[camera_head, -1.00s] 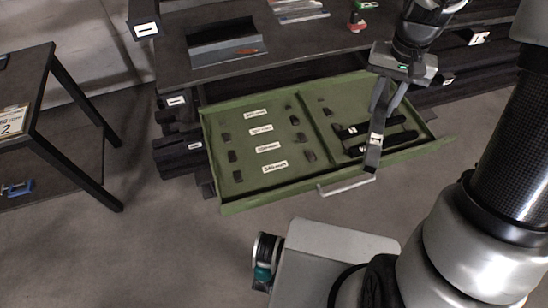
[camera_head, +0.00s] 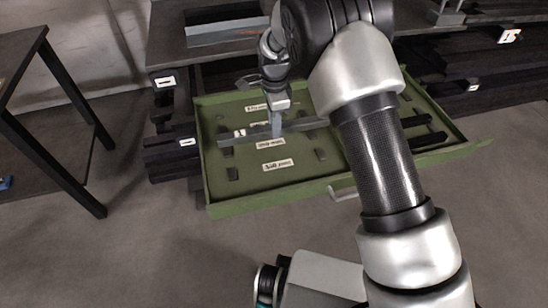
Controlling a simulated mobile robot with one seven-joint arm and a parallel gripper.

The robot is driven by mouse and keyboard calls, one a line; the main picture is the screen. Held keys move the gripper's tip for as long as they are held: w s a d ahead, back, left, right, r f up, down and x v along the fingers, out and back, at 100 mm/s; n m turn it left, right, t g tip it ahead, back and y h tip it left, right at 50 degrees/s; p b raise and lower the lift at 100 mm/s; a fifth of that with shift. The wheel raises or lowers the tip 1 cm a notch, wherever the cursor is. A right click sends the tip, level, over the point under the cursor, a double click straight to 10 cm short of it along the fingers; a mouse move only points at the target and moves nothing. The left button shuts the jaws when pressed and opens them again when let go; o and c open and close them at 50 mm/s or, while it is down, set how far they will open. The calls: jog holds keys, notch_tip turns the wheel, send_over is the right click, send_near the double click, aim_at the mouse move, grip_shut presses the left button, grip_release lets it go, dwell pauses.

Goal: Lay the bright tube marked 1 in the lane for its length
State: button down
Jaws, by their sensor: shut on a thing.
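My gripper (camera_head: 276,124) is shut on a grey tube (camera_head: 302,125) with a small white mark near its left end. The tube lies roughly crosswise over the left compartment of the open green drawer (camera_head: 237,208). Whether it touches the supports or hangs just above them, I cannot tell. It passes just behind a white length label (camera_head: 271,142) and partly covers another label behind that. A front label (camera_head: 277,164) and a back label (camera_head: 257,108) also show; their print is too small to read surely. My arm hides part of the drawer's middle and right.
Dark tubes (camera_head: 428,141) lie in the drawer's right compartment. Small dark supports (camera_head: 233,174) stand in the left compartment. The bench with a shallow tray (camera_head: 222,32) is behind the drawer. A dark table (camera_head: 22,45) stands at left; floor between is clear.

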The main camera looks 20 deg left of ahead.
aim_at(274, 154)
notch_tip(274, 154, down, 10)
jog(key=shift+r+b, duration=0.15)
jog(key=shift+b, duration=1.05)
jog(key=c, duration=1.5)
grip_release()
jog(key=shift+f, duration=0.2)
notch_tip(274, 154, up, 12)
jog(key=p, duration=0.2)
jog(key=shift+r+p, duration=0.15)
jog(key=shift+p, duration=0.25)
jog(key=shift+r, duration=0.1)
